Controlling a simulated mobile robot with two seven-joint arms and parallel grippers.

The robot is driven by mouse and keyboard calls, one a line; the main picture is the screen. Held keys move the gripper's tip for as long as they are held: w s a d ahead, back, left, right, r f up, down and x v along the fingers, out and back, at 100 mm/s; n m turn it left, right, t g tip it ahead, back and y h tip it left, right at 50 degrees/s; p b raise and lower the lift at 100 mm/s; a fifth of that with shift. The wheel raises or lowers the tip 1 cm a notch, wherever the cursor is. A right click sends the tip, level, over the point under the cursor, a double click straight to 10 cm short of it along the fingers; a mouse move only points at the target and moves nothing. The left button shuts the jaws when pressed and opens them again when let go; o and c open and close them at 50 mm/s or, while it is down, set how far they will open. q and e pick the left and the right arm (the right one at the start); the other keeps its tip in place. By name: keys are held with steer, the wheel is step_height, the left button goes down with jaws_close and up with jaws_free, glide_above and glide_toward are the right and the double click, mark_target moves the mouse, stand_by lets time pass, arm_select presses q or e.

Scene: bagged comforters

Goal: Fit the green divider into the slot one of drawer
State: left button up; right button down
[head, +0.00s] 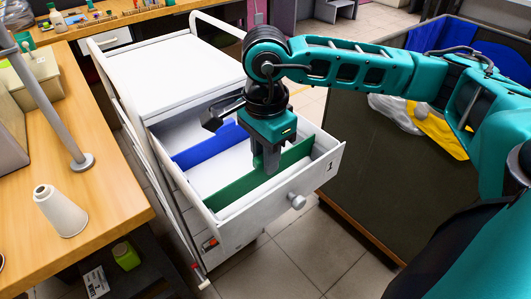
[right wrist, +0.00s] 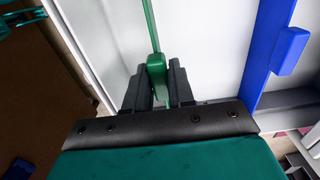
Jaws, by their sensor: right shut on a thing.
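My right gripper (head: 268,168) comes down from above and is shut on the divider's middle. In the right wrist view, the gripper (right wrist: 157,90) has its fingers on either side of the green tab (right wrist: 157,70). I cannot tell whether the divider's lower edge and ends sit in a slot. My left gripper is not in view.
A blue divider (head: 205,147) stands farther back in the drawer; it also shows in the right wrist view (right wrist: 268,50). A wooden table (head: 110,180) with a white cone (head: 60,210) is on the left. A dark bin (head: 385,180) with bagged items is on the right.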

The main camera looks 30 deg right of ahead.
steer(key=shift+f+b, duration=0.45)
steer(key=shift+f, duration=0.1)
steer(key=shift+c, duration=1.2)
jaws_free()
steer(key=shift+r, duration=0.15)
steer(key=shift+r+p, duration=2.15)
steer(key=shift+r, duration=1.25)
